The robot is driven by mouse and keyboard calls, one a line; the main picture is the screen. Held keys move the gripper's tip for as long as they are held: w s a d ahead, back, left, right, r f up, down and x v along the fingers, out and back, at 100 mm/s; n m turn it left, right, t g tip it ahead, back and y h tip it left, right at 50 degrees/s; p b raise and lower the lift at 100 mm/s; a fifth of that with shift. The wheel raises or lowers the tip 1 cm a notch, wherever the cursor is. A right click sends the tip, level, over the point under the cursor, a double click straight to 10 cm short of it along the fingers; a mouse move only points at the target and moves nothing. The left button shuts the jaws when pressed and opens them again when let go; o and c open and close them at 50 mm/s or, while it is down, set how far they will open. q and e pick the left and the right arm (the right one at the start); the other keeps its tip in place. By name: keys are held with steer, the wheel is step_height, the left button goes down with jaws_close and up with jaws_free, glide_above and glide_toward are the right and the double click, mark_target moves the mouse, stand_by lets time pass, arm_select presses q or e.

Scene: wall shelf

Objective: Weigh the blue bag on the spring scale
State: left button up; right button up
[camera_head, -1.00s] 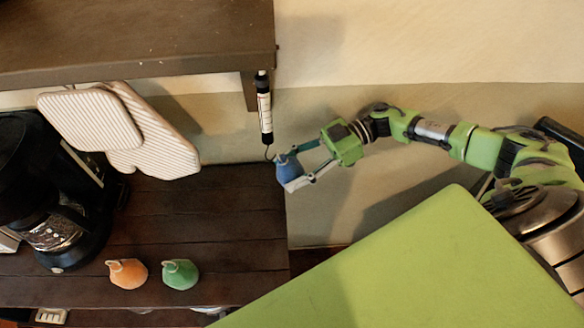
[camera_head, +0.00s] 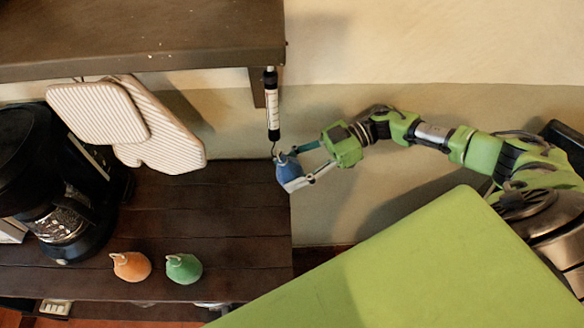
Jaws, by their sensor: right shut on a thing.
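The blue bag (camera_head: 289,171) is held at the right end of the dark counter, just under the spring scale. The spring scale (camera_head: 273,106) hangs upright from the upper shelf, with its thin hook at the bottom. The hook's tip meets the top of the bag; I cannot tell whether it passes through the bag's loop. My right gripper (camera_head: 298,167) comes in from the right and is shut on the blue bag, one finger on each side. My left gripper is not in view.
An orange bag (camera_head: 131,266) and a green bag (camera_head: 184,268) stand on the counter (camera_head: 235,225). A black coffee maker (camera_head: 60,190) is at left. Striped oven mitts (camera_head: 165,135) hang beneath the shelf (camera_head: 140,40). Open wall lies right of the scale.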

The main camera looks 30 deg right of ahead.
stand_by(0.3)
steer(key=shift+w+a+f, duration=0.1)
steer(key=shift+a+f, duration=0.1)
steer(key=shift+f, duration=0.25)
stand_by(0.3)
